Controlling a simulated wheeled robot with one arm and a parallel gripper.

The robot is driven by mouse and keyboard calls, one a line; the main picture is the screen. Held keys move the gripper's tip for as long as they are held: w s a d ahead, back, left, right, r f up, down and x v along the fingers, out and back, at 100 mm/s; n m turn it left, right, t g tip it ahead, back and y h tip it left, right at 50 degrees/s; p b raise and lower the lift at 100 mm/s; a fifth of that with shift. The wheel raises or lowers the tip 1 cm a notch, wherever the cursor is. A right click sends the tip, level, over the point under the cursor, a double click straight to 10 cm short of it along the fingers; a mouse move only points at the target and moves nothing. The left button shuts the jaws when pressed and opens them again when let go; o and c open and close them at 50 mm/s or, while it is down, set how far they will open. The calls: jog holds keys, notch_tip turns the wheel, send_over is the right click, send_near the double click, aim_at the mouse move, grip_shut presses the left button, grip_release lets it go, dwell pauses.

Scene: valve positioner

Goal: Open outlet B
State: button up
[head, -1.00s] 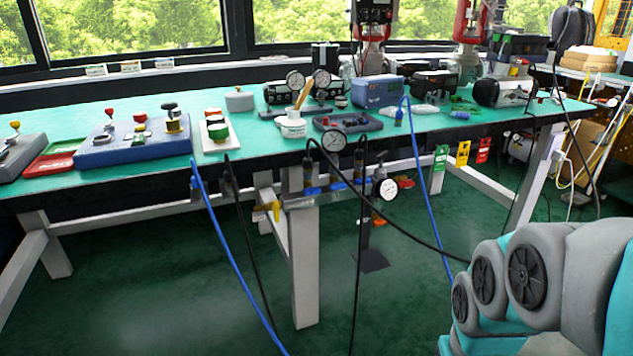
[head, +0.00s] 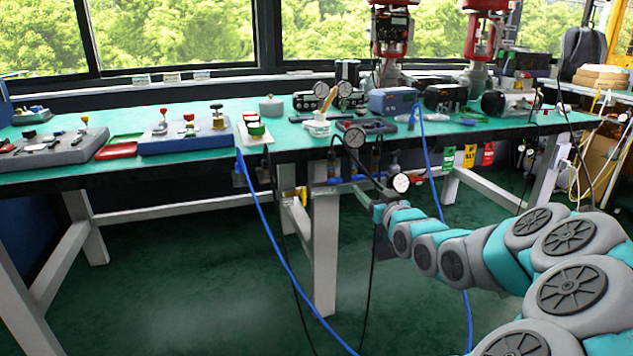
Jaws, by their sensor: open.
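An air manifold (head: 345,186) hangs under the front edge of the bench, with blue parts along it and hoses at its top. A round gauge (head: 354,138) stands above it and a second gauge (head: 401,183) is at its right end. A yellow valve handle (head: 303,195) is at its left end, and a red handle (head: 411,172) shows behind the second gauge. No lettering is readable, so I cannot tell which outlet is B. My gripper (head: 377,212) is small in view, open, just below and right of the manifold. My arm hides part of this area.
The green-topped bench (head: 210,157) carries valve blocks, a red tray (head: 119,146) and instruments. A white bench leg (head: 325,250) stands left of my gripper. Blue and black hoses hang to the floor. Green, yellow and red tags (head: 469,156) hang at right. The floor at front left is clear.

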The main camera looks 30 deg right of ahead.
aim_at(358, 178)
jog(key=shift+p+x, duration=0.5)
jog(key=shift+x, duration=3.4)
jog(key=shift+d, duration=0.1)
jog(key=shift+c, duration=0.4)
jog(key=shift+r, duration=0.1)
grip_shut()
